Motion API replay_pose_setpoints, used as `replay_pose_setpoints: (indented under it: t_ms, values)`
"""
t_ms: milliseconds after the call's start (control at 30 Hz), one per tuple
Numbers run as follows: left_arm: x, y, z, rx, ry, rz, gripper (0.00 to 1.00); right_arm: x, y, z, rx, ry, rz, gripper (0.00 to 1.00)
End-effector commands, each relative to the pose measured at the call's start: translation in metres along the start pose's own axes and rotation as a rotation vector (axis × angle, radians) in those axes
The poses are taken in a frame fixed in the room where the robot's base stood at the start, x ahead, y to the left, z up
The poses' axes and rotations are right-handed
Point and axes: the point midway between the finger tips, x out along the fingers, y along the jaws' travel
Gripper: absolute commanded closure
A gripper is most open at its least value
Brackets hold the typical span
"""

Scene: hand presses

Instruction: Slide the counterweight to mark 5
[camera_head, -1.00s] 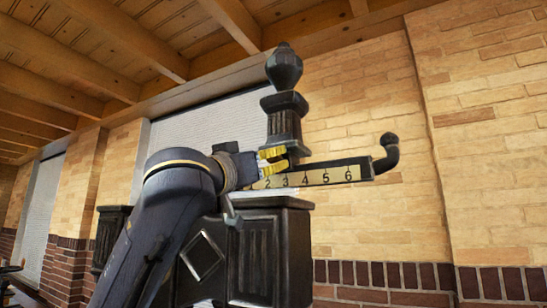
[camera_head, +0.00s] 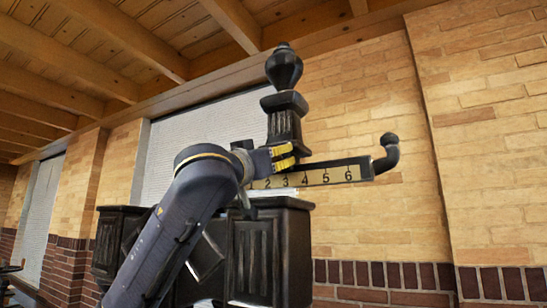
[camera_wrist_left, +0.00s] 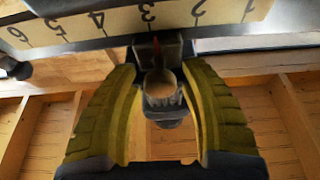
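The beam scale (camera_head: 313,178) carries marks up to 6 and slopes slightly upward to the right. In the left wrist view the scale (camera_wrist_left: 113,22) appears upside down, with 1 at right and 6 at left. The dark counterweight (camera_wrist_left: 160,92), with a pale round end and a red pointer, sits close to mark 3. My left gripper (camera_head: 284,156) is at the beam near mark 3. In the left wrist view its yellow fingers (camera_wrist_left: 160,75) are apart, one on each side of the counterweight; firm contact does not show. My right gripper is not in view.
A dark post with an urn-shaped finial (camera_head: 284,68) rises right behind my left gripper. The beam ends in an upturned knob (camera_head: 389,140). A dark carved press body (camera_head: 270,250) stands below. The space right of the beam is clear before the brick wall (camera_head: 490,150).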

Motion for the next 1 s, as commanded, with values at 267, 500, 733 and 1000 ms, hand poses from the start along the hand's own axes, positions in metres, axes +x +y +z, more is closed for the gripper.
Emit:
replay_pose_setpoints:
  t_ms: [267,500,733,1000]
  values:
    - [0.000,0.000,0.000,0.000,0.000,0.000,0.90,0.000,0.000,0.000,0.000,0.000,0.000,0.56]
    - [0.000,0.000,0.000,0.000,0.000,0.000,1.00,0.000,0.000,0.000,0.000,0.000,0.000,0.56]
    - [0.000,0.006,0.000,0.000,0.000,0.002,1.00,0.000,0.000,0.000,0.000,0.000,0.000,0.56]
    - [-0.001,0.065,0.000,-0.002,0.001,0.015,1.00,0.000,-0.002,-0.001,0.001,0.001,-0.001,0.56]
